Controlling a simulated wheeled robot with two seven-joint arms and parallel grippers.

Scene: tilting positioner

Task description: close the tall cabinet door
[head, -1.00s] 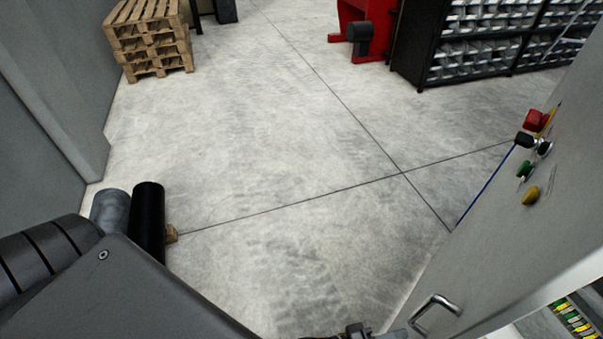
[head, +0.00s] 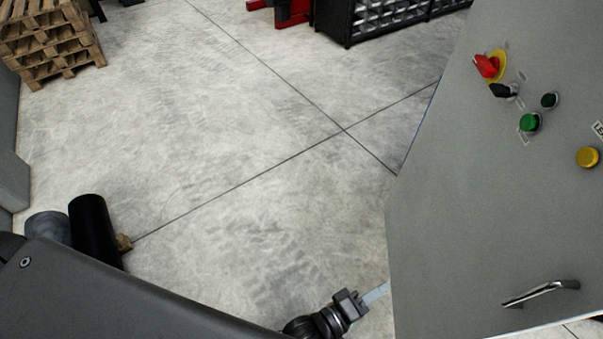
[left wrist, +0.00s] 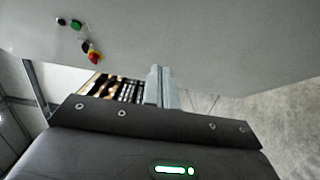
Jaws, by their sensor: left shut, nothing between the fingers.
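The tall cabinet door (head: 480,210) is a grey panel at the right of the head view, its face with the controls toward me. It carries a metal bar handle (head: 541,292) low down, a red rotary switch on a yellow plate (head: 489,65), and a green button (head: 529,122). My left gripper (head: 378,293) is shut and empty, its fingertips at the door's left edge, below the controls. In the left wrist view the shut fingers (left wrist: 161,87) point at the grey door panel (left wrist: 200,40). I cannot tell whether they touch it. My right gripper is out of view.
Wooden pallets (head: 50,45) are stacked at the upper left. A black rack of bins (head: 370,18) stands at the back, beside red equipment (head: 292,10). A black cylinder (head: 94,230) is at the lower left. The concrete floor (head: 240,140) between them is clear.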

